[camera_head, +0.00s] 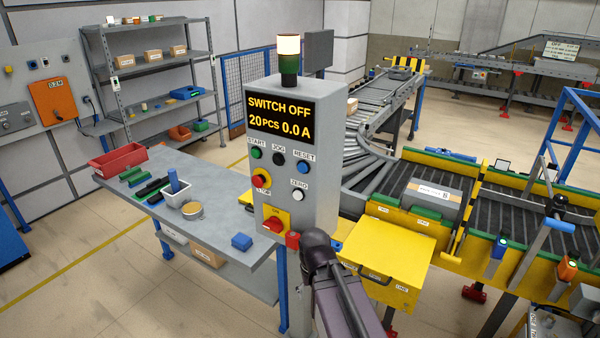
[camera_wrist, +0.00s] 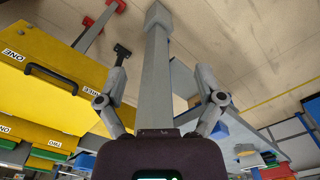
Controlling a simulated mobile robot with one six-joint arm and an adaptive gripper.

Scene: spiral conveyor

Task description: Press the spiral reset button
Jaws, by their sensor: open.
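The control box (camera_head: 322,160) stands upright in the middle of the head view. Its blue reset button (camera_head: 303,167) is under the RESET label at the right, unobstructed. Beside it are a black JOG button (camera_head: 278,158) and a green START button (camera_head: 256,153). The display (camera_head: 281,117) reads SWITCH OFF, 20PCS, 0.0 A. In the wrist view my gripper (camera_wrist: 163,75) has its fingers spread, with nothing held. A grey post (camera_wrist: 155,90) shows between them; I cannot tell its distance. In the head view my arm is below the box, and my fingers are not clearly visible.
A red STOP knob (camera_head: 258,181), a white ZERO button (camera_head: 298,196) and a red mushroom button (camera_head: 273,224) are on the same face. A grey workbench (camera_head: 225,225) with bins is at left. A yellow cabinet (camera_head: 390,250) and conveyor (camera_head: 515,210) are at right.

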